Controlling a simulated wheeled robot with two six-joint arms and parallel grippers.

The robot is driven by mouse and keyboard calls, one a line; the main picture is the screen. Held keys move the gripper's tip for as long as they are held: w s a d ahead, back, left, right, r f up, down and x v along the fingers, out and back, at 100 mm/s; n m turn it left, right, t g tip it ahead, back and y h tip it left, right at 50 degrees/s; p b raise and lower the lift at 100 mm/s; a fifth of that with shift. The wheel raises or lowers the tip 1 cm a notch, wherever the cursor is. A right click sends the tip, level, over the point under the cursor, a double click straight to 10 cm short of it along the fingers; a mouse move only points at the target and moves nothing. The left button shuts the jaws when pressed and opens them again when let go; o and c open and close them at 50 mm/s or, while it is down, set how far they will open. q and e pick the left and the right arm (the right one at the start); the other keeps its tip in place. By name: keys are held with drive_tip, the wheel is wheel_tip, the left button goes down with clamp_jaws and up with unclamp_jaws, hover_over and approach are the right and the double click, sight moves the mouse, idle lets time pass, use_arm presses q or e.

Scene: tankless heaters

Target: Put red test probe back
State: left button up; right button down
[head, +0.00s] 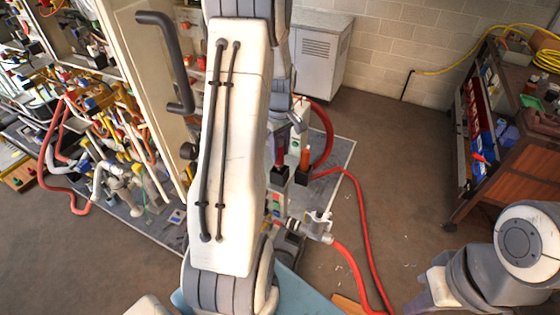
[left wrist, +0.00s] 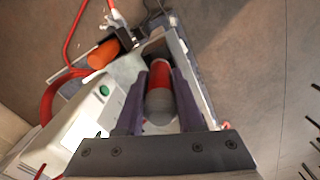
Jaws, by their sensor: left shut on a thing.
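A red test probe with a grey end (left wrist: 160,90) lies between the dark fingers of my left gripper (left wrist: 163,80), which is shut on it in the left wrist view. In the head view a red probe (head: 281,155) stands upright above a dark holder block, left of an orange probe (head: 305,158). The orange probe (left wrist: 103,54) also shows beside my left gripper in the left wrist view. My left forearm hides much of this area in the head view. I cannot tell how far the red probe sits in its holder. My right gripper is out of view.
A white unit with a green button (left wrist: 104,90) is close to my left gripper. Red hoses (head: 355,200) run over the floor. A heater panel with many pipes and valves (head: 110,150) is at left. A wooden cart (head: 515,165) stands at right.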

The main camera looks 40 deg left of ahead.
sight(280, 161)
use_arm(q)
wheel_tip(280, 161, down, 4)
drive_tip(key=shift+f+p, duration=0.1)
drive_tip(key=shift+p, duration=0.65)
drive_tip(key=shift+f, duration=0.2)
drive_tip(key=o, duration=1.1)
drive_tip(key=shift+f, duration=0.1)
drive_tip(key=shift+c, duration=0.2)
